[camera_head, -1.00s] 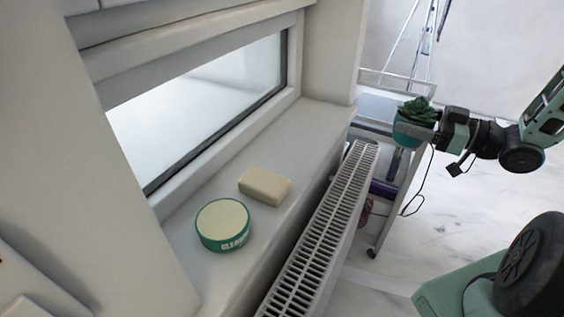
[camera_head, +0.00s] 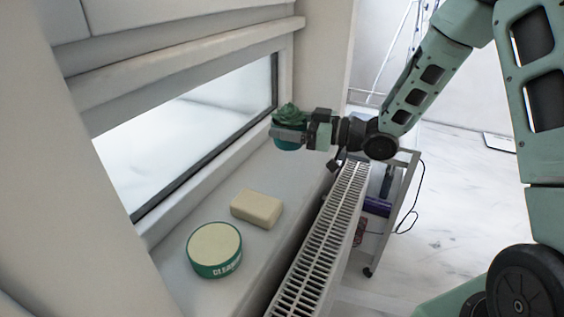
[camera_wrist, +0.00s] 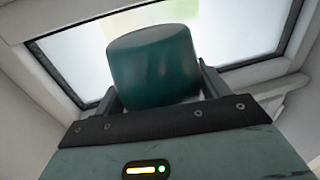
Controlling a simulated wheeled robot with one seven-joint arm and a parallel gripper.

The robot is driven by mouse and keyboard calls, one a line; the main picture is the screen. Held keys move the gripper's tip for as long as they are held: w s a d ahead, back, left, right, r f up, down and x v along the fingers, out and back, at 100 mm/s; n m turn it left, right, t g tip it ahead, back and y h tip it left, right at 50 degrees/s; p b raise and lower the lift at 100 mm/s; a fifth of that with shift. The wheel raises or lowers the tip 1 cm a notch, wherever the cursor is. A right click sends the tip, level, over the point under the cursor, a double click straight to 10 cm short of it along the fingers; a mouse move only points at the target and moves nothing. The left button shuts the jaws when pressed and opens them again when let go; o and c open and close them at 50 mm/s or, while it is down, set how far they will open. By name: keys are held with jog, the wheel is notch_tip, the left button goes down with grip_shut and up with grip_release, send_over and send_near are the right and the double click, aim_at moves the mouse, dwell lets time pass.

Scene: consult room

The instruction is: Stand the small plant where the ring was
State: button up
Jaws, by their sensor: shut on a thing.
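The small plant (camera_head: 289,114) has dark green leaves in a teal pot. My gripper (camera_head: 289,135) is shut on the pot and holds the plant upright over the far end of the windowsill (camera_head: 262,172). In the wrist view the teal pot (camera_wrist: 152,66) sits between the fingers, in front of the window; its leaves are hidden there. I cannot tell how high the pot is above the sill. No ring shows in these frames.
On the sill lie a beige soap bar (camera_head: 257,208) and a round green-and-cream tin (camera_head: 214,249). A slotted white radiator (camera_head: 322,240) runs along the sill's front. A trolley (camera_head: 383,225) stands beyond it. The sill beyond the soap looks clear.

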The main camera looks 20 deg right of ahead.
jog(key=shift+f, duration=3.4)
jog(key=shift+f, duration=0.1)
jog(key=o, duration=1.2)
jog(key=b+v, duration=0.2)
jog(key=v, duration=1)
jog(key=shift+s, duration=0.1)
